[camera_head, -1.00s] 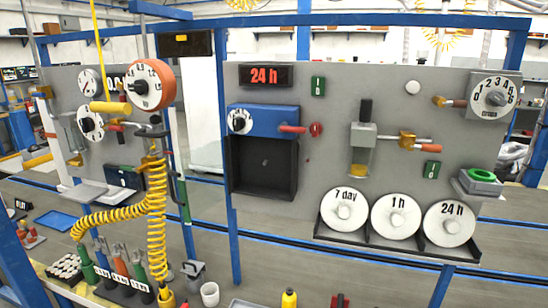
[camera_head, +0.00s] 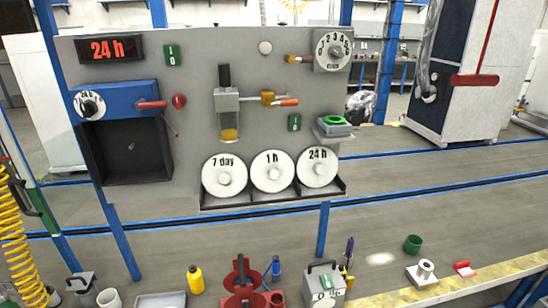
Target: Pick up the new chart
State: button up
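Three round white charts stand side by side in a dark rack (camera_head: 270,201) low on the grey panel. They are the 7 day chart (camera_head: 224,188), the 1 h chart (camera_head: 272,184) and the 24 h chart (camera_head: 318,180). A red display (camera_head: 108,49) at the panel's upper left reads 24 h. Below it is a blue recorder housing (camera_head: 125,98) with a dial and a red handle, above an open black box (camera_head: 128,150) that shows no chart in it. My gripper is not in view.
A blue post (camera_head: 323,230) stands below the rack.

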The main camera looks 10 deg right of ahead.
aim_at(317, 166)
jog(key=i+l+u, duration=0.15)
jog(key=l+u, duration=0.25)
jog(key=i+l+u, duration=0.1)
jog(key=u, duration=0.25)
jog(key=l+u, duration=0.4)
